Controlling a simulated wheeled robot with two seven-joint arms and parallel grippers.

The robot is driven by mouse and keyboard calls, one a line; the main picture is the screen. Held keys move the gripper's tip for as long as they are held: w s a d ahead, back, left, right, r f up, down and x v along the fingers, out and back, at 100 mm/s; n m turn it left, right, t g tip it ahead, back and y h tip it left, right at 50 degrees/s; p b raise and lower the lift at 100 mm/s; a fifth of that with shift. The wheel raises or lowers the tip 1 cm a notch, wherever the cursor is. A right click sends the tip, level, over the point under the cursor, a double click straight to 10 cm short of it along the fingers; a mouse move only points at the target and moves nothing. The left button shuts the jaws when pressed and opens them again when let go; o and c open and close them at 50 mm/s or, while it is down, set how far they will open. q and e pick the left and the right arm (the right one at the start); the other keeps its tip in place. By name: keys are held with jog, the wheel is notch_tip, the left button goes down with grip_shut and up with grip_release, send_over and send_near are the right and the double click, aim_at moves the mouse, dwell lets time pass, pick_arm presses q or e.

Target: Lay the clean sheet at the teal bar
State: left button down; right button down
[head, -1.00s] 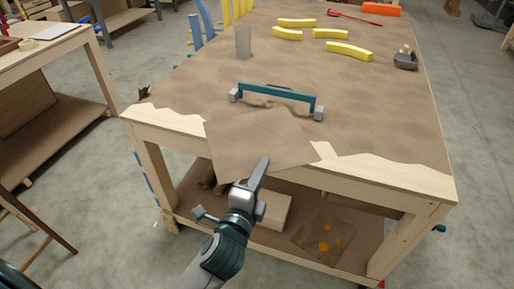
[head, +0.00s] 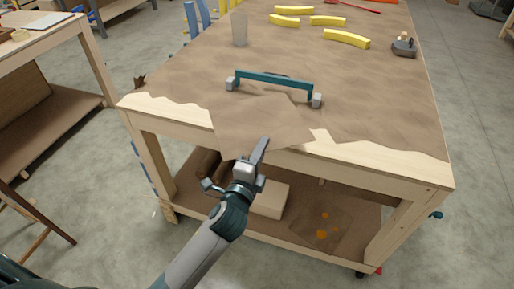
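The clean sheet (head: 255,122) is plain brown, much like the table covering. Its far part lies at the teal bar (head: 272,82), a bracket with grey end blocks on the table; whether it passes under the bar is hard to tell. Its near part hangs past the table's front edge. My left gripper (head: 260,150) is at the sheet's near edge and appears shut on it, with the fingertips partly hidden. My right gripper is not in view.
The worktable (head: 385,160) has a pale wooden front edge. Several yellow curved pieces (head: 346,39), a clear cup (head: 239,29) and a dark tool (head: 404,46) stand further back. An orange-spotted sheet (head: 338,228) and a pale block (head: 270,199) lie on the lower shelf.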

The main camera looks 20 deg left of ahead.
pick_arm(q)
jog(key=w+a+f, duration=0.2)
jog(key=w, duration=0.1)
jog(key=w+a+f, duration=0.1)
jog(key=w, duration=0.1)
jog(key=shift+w+f, duration=0.2)
jog(key=shift+f, duration=0.15)
notch_tip(320, 180, down, 4)
jog(key=shift+p, duration=0.3)
jog(key=shift+f, duration=0.1)
jog(key=c, duration=2)
grip_release()
jog(key=shift+r, duration=0.2)
